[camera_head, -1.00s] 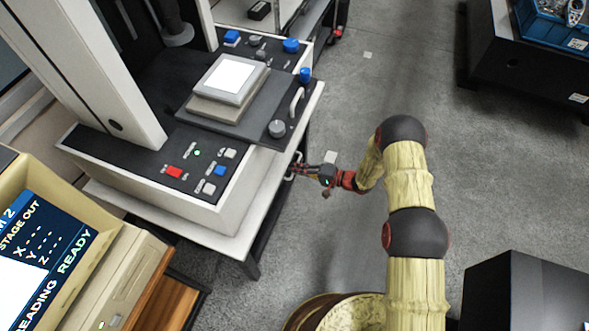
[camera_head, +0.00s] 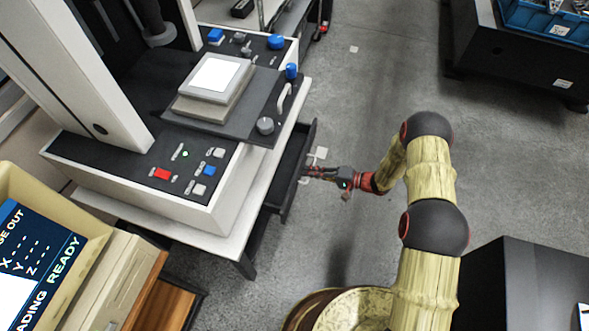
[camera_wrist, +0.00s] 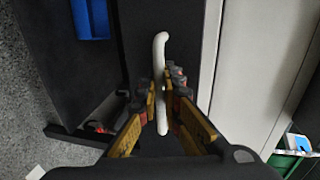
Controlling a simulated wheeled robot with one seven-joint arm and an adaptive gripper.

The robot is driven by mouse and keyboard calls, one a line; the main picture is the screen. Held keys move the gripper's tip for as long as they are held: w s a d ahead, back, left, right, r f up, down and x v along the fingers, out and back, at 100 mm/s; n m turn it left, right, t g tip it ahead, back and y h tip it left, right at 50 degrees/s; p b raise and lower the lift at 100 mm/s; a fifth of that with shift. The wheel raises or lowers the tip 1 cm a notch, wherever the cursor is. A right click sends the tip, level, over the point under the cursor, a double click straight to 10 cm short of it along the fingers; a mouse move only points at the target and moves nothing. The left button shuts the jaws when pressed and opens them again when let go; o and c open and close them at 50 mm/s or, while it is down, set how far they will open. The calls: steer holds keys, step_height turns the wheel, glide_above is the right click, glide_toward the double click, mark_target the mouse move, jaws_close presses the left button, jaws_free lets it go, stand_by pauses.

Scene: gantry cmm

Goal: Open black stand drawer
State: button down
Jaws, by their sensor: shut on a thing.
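The black stand drawer (camera_head: 287,180) sticks out from under the white-topped measuring machine stand (camera_head: 228,236) in the head view, with its dark inside partly showing. My gripper (camera_head: 312,172) is at the drawer's front, its fingers at the handle. In the wrist view the white curved handle (camera_wrist: 160,60) runs upright between the fingers of my gripper (camera_wrist: 166,90), which is shut on it. The drawer's dark front (camera_wrist: 134,55) lies behind the handle. The head view shows the handle only in part.
A measuring machine with a control panel (camera_head: 150,172) stands on the stand. A display console (camera_head: 75,225) is at the lower left. A black bench with a blue bin (camera_head: 548,22) is at the upper right. Grey floor (camera_head: 350,110) is clear right of the drawer.

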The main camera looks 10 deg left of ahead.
steer(key=f+b+v, duration=0.1)
steer(key=f+v, duration=0.1)
steer(key=v, duration=0.9)
steer(key=shift+d+f, duration=0.2)
steer(key=shift+d, duration=0.1)
steer(key=c, duration=2.3)
jaws_free()
steer(key=shift+d, duration=0.1)
steer(key=v, duration=1.1)
steer(key=shift+s+d+r, duration=0.15)
steer(key=shift+d, duration=0.2)
